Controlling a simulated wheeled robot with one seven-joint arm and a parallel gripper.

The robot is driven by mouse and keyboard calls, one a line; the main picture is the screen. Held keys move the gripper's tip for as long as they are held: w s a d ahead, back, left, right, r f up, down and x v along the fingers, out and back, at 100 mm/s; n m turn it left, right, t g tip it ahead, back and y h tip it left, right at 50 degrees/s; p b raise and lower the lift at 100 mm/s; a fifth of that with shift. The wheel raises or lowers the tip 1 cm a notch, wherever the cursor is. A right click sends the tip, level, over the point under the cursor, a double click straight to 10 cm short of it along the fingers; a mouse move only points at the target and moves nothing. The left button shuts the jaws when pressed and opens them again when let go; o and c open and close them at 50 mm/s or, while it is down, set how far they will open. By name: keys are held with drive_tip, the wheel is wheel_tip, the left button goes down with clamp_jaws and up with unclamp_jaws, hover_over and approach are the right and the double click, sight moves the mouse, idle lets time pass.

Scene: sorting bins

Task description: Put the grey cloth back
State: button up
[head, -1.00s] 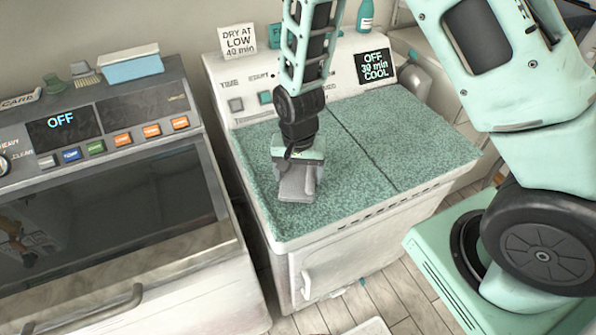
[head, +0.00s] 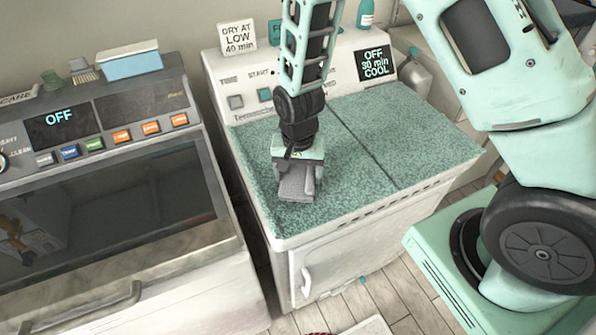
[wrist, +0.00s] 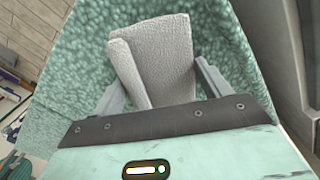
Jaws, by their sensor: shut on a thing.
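The grey cloth (wrist: 165,62) is folded and sits between the two fingers of my gripper (wrist: 158,88) in the wrist view. My gripper (head: 297,185) points down at the left part of the dryer's green speckled top (head: 390,130) in the head view. It is shut on the cloth (head: 295,188), which is low at the top's surface; whether it touches the surface is hard to tell.
The dryer's back panel holds a dial display (head: 376,66) reading OFF, 30 min, COOL. A white sign (head: 238,38) reads DRY AT LOW 40 min. The right part of the dryer top is clear.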

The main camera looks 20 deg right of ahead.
sight(298, 177)
drive_tip(key=shift+f, duration=0.15)
drive_tip(key=o, duration=1)
wheel_tip(298, 177, up, 18)
drive_tip(key=f+b, duration=0.1)
drive_tip(key=b, duration=0.2)
drive_tip(key=s+a+f+n+b, duration=0.2)
drive_tip(key=s+a+n+b, duration=0.1)
drive_tip(key=s+n, duration=0.4)
drive_tip(key=s+a+f+n+b, duration=0.1)
drive_tip(key=s+a+n+b, duration=0.2)
drive_tip(key=s, duration=1)
drive_tip(key=n, duration=0.3)
drive_tip(key=shift+a+f+n, duration=0.15)
drive_tip(key=shift+f+n, duration=0.25)
